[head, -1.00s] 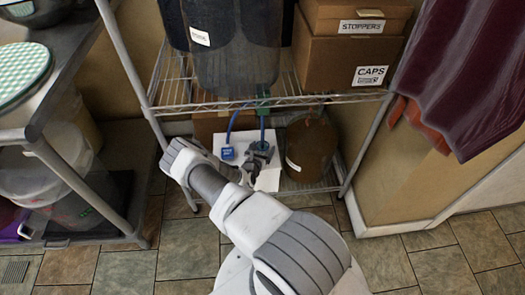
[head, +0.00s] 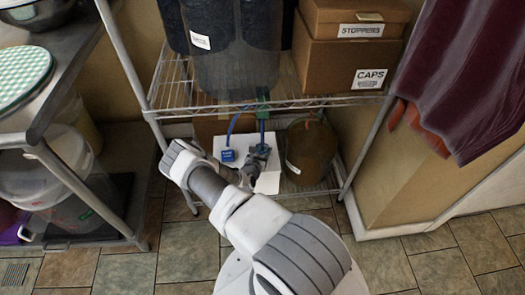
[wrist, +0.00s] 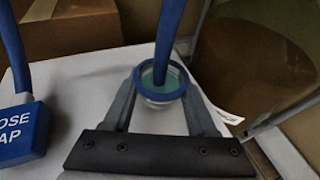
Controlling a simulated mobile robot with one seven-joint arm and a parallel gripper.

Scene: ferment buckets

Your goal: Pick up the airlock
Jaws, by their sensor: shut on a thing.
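My gripper (wrist: 160,88) is shut on the cup, one finger at each side. In the head view my gripper (head: 258,158) is at the lower shelf, over a white surface, and the cup itself is hard to make out. A blue block (wrist: 22,133) with white lettering, partly cut off, is to the left, with its own blue tube.
A brown round container (head: 312,150) stands close to the right of my gripper. A shelf post (head: 357,160) stands at the right.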

